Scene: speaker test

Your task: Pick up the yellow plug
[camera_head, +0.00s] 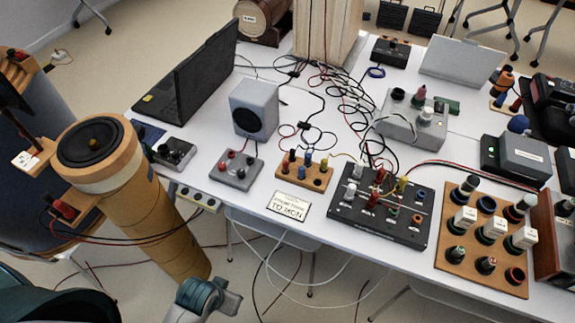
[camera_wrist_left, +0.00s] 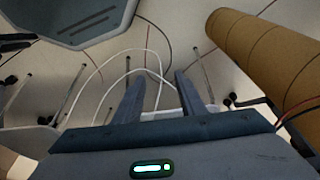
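The yellow plug (camera_head: 402,184) stands upright in the black connection box (camera_head: 378,222) on the white table, beside red and white plugs. It does not show in the left wrist view. My left gripper (camera_wrist_left: 158,88) is open and empty there, with its two fingers apart over the floor. A blue-grey end of my arm (camera_head: 205,298) shows at the bottom of the head view, below the table's front edge and well apart from the plug. My right gripper is not in view.
A large cardboard tube (camera_head: 150,225) leans at the left, also in the left wrist view (camera_wrist_left: 265,50). Loose cables cross the table.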

